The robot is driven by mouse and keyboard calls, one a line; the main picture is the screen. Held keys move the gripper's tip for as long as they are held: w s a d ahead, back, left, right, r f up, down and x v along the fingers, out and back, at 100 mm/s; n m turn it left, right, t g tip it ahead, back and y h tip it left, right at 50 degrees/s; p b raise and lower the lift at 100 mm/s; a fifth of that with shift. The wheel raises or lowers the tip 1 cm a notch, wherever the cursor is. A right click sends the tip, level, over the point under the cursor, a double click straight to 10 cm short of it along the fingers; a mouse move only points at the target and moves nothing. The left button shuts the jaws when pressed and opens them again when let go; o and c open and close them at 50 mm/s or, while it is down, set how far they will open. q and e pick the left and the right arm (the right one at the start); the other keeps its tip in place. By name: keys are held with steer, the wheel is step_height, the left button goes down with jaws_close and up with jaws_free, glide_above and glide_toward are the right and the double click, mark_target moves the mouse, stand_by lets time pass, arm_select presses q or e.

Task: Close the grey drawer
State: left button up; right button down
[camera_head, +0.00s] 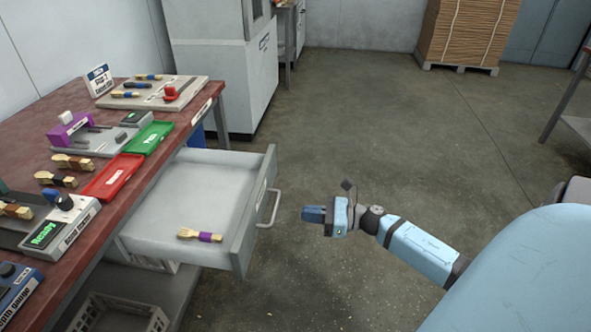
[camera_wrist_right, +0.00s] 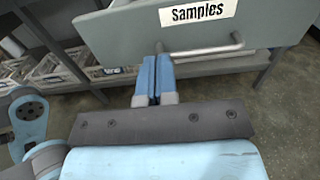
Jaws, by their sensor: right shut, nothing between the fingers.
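The grey drawer (camera_head: 205,172) stands pulled out from under the red-topped workbench in the head view. My left gripper is not in view.
The red workbench (camera_head: 130,213) holds a green tray (camera_head: 148,138), a red tray (camera_head: 112,176) and several brushes and devices. A shelf with a crate (camera_head: 118,317) lies below the drawer. The floor (camera_head: 390,150) right of the drawer is clear.

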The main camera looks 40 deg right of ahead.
mark_target(256, 208)
steer(key=x, duration=1)
steer(key=shift+b, duration=0.4)
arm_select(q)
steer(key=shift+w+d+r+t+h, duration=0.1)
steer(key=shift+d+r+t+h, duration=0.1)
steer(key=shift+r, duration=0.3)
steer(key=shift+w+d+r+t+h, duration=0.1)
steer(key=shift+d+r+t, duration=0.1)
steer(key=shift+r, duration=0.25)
arm_select(e)
steer(key=shift+x, duration=0.85)
steer(key=shift+w, duration=0.1)
